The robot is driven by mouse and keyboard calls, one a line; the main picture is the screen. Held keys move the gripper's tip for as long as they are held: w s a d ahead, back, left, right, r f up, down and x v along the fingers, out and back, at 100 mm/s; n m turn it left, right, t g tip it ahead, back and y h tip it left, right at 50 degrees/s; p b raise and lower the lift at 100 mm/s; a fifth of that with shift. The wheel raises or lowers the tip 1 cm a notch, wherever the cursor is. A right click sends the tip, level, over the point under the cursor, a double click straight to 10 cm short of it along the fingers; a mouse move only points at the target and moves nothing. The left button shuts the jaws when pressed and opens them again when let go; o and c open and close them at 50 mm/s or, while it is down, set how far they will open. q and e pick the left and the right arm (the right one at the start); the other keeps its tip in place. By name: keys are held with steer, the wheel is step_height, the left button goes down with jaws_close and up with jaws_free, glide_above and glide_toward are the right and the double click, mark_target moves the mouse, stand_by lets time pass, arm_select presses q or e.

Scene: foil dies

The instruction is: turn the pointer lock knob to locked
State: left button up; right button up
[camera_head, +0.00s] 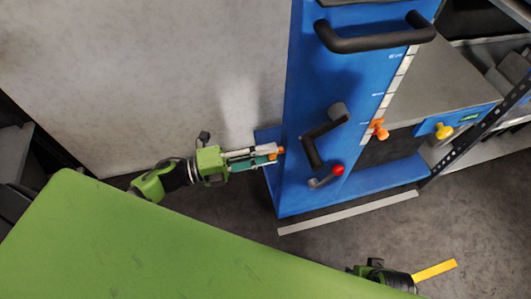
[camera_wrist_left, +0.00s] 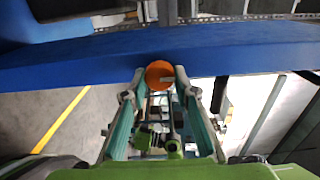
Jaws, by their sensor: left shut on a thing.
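A round orange knob (camera_wrist_left: 159,74) with a pale grey mark on its face is on the blue machine's near left side. My left gripper (camera_wrist_left: 160,88) has its two fingers on either side of the knob and is shut on it. In the head view my left gripper (camera_head: 268,157) reaches in from the left, and a little orange of the knob (camera_head: 280,150) shows at its fingertips. Which way the knob's mark counts as locked cannot be read. Part of my right arm shows at the bottom edge; its fingers are hidden.
The blue machine (camera_head: 310,100) carries a black handle (camera_head: 375,38), a dark crank (camera_head: 315,145), a red-balled lever (camera_head: 338,169) and an orange pointer (camera_head: 378,129) beside a white scale. A yellow knob (camera_head: 443,131) is further right. Open grey floor (camera_head: 330,235) lies in front.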

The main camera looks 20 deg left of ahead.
steer(key=shift+s, duration=0.1)
arm_select(q)
steer(key=o, duration=1.1)
steer(key=shift+c, duration=0.2)
arm_select(e)
steer(key=shift+f, duration=0.15)
steer(key=shift+s, duration=0.1)
arm_select(q)
steer(key=v, duration=1.2)
